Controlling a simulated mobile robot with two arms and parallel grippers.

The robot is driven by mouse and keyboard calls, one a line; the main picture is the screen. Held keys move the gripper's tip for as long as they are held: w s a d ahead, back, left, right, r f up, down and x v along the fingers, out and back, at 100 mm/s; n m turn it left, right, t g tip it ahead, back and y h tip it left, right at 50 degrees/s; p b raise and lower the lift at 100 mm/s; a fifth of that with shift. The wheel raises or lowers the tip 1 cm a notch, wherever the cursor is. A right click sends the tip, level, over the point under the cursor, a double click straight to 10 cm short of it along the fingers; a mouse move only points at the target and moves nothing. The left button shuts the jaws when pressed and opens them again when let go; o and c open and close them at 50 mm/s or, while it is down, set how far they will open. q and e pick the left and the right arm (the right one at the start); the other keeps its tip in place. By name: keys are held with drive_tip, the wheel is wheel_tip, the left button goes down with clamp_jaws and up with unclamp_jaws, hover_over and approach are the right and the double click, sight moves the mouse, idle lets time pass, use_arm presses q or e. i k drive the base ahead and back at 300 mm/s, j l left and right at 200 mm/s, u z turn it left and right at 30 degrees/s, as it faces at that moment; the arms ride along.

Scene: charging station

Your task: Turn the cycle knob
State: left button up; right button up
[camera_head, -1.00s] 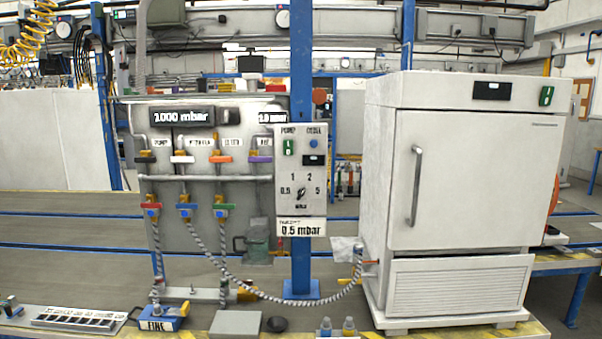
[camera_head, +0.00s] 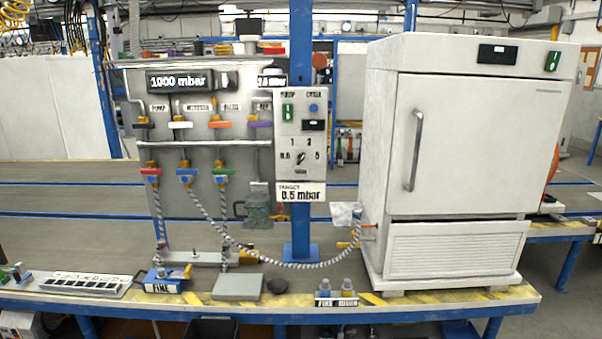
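The cycle knob (camera_head: 301,158) is a small dark pointer knob on the grey control box (camera_head: 289,125), which is fixed to the blue post. Markings 0.5, 1, 2 (or 3) and 5 surround it. The pointer seems to tilt off vertical, but it is too small to tell its setting for sure. Above it are a green pump switch (camera_head: 288,111), a blue cycle button (camera_head: 314,108) and a small dark display (camera_head: 314,125). A label below reads "TARGET 0.5 mbar" (camera_head: 301,192). Neither of my grippers is in view.
A large white oven-like cabinet (camera_head: 462,150) stands right of the box. The valve panel (camera_head: 207,135) with hoses stands left, reading 1000 mbar. A grey block (camera_head: 239,287), a dark puck (camera_head: 278,286) and two small bottles (camera_head: 336,290) sit along the bench's front edge. Nothing blocks the knob.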

sight(300, 157)
drive_tip(key=i+l, duration=0.45)
drive_tip(key=i+l+z, duration=0.1)
drive_tip(key=i+l, duration=0.35)
drive_tip(key=i, duration=0.15)
